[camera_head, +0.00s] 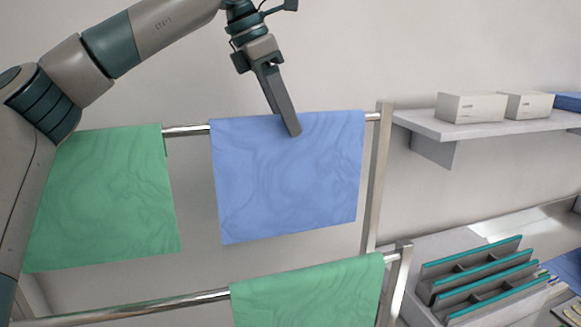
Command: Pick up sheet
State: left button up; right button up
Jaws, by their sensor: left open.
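A blue sheet (290,180) hangs over the upper rail of a metal rack. Green sheets hang at the left of the upper rail (105,200) and on the lower front rail (310,292). My left gripper (293,130) comes down from above, with its finger over the top edge of the blue sheet, near the middle. The gripper is open; it is seen edge-on and only one finger shows clearly. I cannot tell whether it touches the cloth. My right gripper is not in view.
The rack's rail (187,130) and upright post (378,180) stand close to the blue sheet. A wall shelf (425,124) with white boxes (470,107) is at the right. A divided organizer (480,280) stands at the lower right. The wall above the rack is clear.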

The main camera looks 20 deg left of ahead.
pick_arm(q)
jog(key=p+x, duration=0.1)
jog(key=x, duration=0.1)
jog(key=shift+w+d+f, duration=0.1)
jog(key=shift+f, duration=0.15)
jog(key=shift+w+d+f, duration=0.1)
jog(key=shift+f, duration=0.25)
grip_shut()
jog(key=shift+r, duration=0.2)
